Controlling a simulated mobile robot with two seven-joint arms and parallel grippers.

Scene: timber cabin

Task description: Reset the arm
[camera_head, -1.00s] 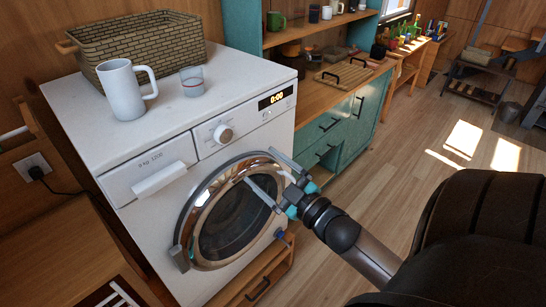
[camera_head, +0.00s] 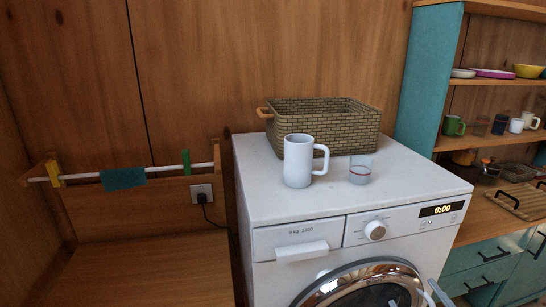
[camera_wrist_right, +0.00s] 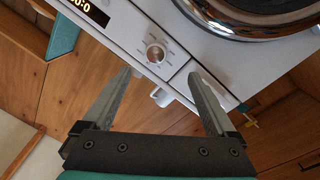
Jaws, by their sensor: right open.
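My right gripper (camera_wrist_right: 160,88) is open, with its two fingers spread and nothing between them in the right wrist view. Its finger tips (camera_head: 428,296) also show at the bottom edge of the head view, in front of the washing machine's round chrome door (camera_head: 345,282). The rest of my right arm is out of view. In the wrist view the fingers lie over part of the white washing machine front, near its dial (camera_wrist_right: 156,53). My left gripper is in neither view.
A white mug (camera_head: 298,163), a small glass (camera_head: 360,170) and a wicker basket (camera_head: 325,128) stand on the washing machine (camera_head: 425,182). A rail with a teal cloth (camera_head: 123,179) hangs left. Shelves and a teal cabinet (camera_head: 485,262) stand right. The wooden surface (camera_head: 150,275) is clear.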

